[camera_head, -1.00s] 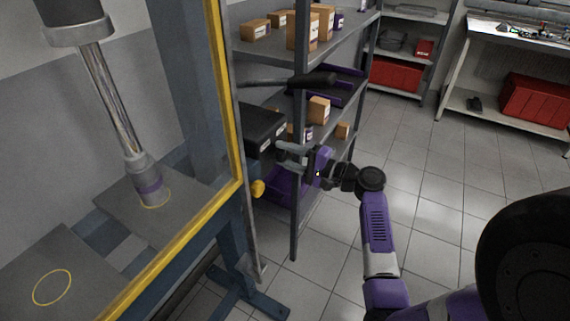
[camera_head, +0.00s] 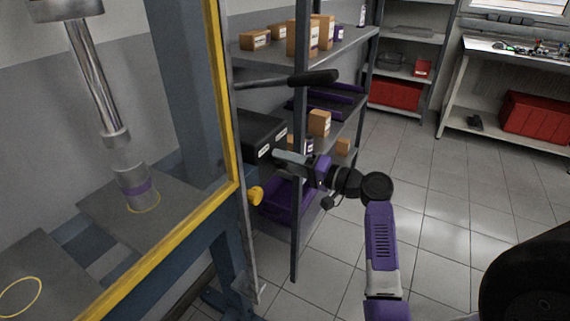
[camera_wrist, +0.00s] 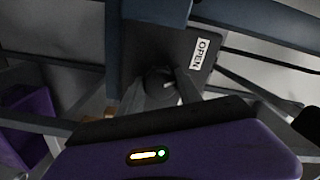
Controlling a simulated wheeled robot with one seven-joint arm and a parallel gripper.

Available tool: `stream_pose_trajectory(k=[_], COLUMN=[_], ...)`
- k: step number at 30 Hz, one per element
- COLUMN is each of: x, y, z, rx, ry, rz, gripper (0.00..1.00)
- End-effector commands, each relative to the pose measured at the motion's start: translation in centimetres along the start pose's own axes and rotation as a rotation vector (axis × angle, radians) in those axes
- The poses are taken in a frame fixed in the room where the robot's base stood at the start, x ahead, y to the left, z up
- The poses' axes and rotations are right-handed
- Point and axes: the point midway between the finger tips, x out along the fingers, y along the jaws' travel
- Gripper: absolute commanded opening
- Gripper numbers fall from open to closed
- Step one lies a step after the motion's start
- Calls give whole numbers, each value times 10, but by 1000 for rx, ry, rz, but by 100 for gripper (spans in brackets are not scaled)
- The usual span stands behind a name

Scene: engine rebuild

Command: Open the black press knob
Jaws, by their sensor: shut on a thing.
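The black press knob (camera_wrist: 158,76) is a dark round shape in the wrist view, partly hidden by the fingers. It sits on a dark plate with a white OPEN label (camera_wrist: 201,53) to its right. My gripper (camera_wrist: 160,90) is shut on the knob, with a finger on each side. In the head view my gripper (camera_head: 278,156) reaches left towards the side of the press (camera_head: 232,120), and the knob cannot be made out there.
A black-handled lever (camera_head: 315,77) juts out above my gripper. A yellow knob (camera_head: 257,195) is just below left. A metal shelf (camera_head: 300,225) with boxes and purple bins stands behind the arm. Tiled floor (camera_head: 440,200) is free to the right.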

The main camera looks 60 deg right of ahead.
Motion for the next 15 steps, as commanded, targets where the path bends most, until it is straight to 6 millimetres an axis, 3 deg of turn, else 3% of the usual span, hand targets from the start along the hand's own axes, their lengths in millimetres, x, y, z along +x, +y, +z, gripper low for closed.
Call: stream_pose_trajectory(k=[9, 10, 13, 15], x=[-1, -1, -1, 0], y=[2, 2, 2, 1], z=[1, 1, 1, 1], rx=[1, 1, 1, 1], ry=[-2, -2, -2, -1], rz=[4, 4, 3, 2], gripper=[1, 43, 63, 63])
